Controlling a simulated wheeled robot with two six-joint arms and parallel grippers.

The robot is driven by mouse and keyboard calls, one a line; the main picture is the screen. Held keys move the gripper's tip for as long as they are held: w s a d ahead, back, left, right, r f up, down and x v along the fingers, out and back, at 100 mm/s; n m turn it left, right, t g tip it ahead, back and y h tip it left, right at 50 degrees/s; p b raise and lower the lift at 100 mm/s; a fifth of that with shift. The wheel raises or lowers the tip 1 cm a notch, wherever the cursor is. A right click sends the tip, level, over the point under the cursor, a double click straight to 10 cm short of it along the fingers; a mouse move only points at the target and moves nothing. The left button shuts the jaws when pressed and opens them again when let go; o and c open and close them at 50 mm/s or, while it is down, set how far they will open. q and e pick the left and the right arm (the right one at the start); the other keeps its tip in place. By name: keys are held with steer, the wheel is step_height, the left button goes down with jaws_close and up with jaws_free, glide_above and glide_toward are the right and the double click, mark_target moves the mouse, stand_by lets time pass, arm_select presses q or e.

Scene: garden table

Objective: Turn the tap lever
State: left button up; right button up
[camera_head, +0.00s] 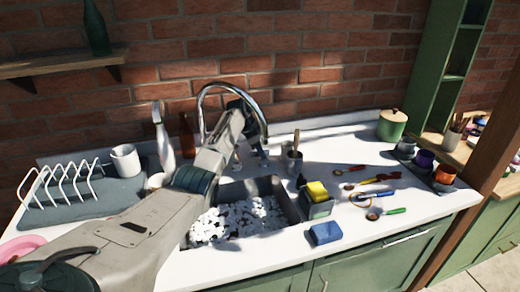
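The chrome tap (228,84) arches high behind the sink (288,208), in front of the brick wall. My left arm reaches in from the lower left across the sink. Its forearm covers the tap's base and part of its neck. I cannot make out the lever clearly. My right gripper is not in view.
White pebble-like pieces (240,220) fill the sink. A white bottle (163,145), brown bottle (187,137) and dish rack (72,190) stand left. Measuring spoons lie right.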

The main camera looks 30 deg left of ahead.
arm_select(q)
steer(key=shift+c, duration=0.4)
jaws_close()
steer(key=shift+s+d+r+n+p, duration=0.1)
steer(key=shift+n+p, duration=0.3)
steer(key=shift+p, duration=0.4)
steer(key=n+p, duration=0.1)
steer(key=n+y+p, duration=0.1)
steer(key=p, duration=0.1)
steer(key=n+p, duration=0.1)
steer(key=shift+s+d+n+t+p, duration=0.2)
steer(key=shift+d+n+t+p, duration=0.1)
steer(key=shift+n+t+p, duration=0.1)
steer(key=n+p, duration=0.1)
steer(key=n+y+p, duration=0.1)
steer(key=shift+d+n, duration=0.2)
steer(key=shift+n, duration=0.1)
steer(key=shift+n+y+p, duration=0.5)
steer(key=shift+n+p, duration=0.05)
steer(key=shift+n, duration=0.05)
steer(key=shift+f, duration=0.25)
